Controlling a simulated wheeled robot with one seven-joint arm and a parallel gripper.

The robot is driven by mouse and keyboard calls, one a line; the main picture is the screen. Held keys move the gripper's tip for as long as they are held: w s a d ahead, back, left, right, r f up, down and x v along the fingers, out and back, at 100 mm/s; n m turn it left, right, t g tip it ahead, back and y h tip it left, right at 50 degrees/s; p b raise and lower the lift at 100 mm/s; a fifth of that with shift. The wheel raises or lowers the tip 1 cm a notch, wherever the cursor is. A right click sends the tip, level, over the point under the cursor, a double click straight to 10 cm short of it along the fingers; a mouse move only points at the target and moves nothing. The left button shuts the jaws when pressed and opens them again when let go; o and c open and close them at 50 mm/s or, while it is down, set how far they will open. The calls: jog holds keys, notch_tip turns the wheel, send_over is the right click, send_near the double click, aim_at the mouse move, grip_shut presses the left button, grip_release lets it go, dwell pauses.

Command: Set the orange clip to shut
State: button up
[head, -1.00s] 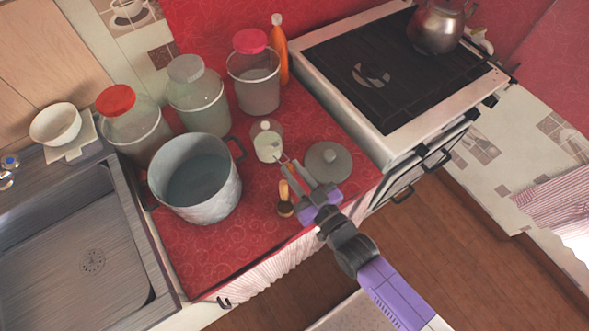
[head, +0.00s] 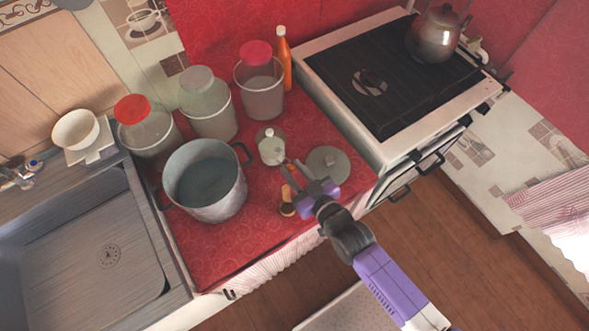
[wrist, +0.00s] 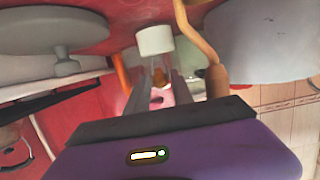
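A small pale jar (head: 271,151) stands on the red counter, just beyond my gripper. A small orange-red piece (head: 285,162), which looks like the clip, shows at its near right side by my fingertips. In the wrist view, which is upside down, an orange-brown piece (wrist: 160,77) shows between the fingers, against the pale jar (wrist: 155,40). Whether the clip is up or down is not clear. My gripper (head: 292,168) is open, its two fingers apart. It also shows in the wrist view (wrist: 158,88). Contact with the clip cannot be told.
A grey pot (head: 205,185) stands left, and a round lid (head: 328,164) lies right. A wooden-handled tool (head: 287,208) stands close to my gripper. Several large jars and an orange bottle (head: 283,60) stand behind. The stove (head: 390,90) is at the right.

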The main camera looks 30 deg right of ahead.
jog(key=shift+o, duration=0.8)
jog(key=shift+s, duration=0.15)
jog(key=b+v, duration=0.1)
jog(key=v, duration=0.6)
jog(key=shift+s+r+b, duration=0.15)
jog(key=shift+s+b, duration=0.1)
jog(key=shift+b, duration=0.1)
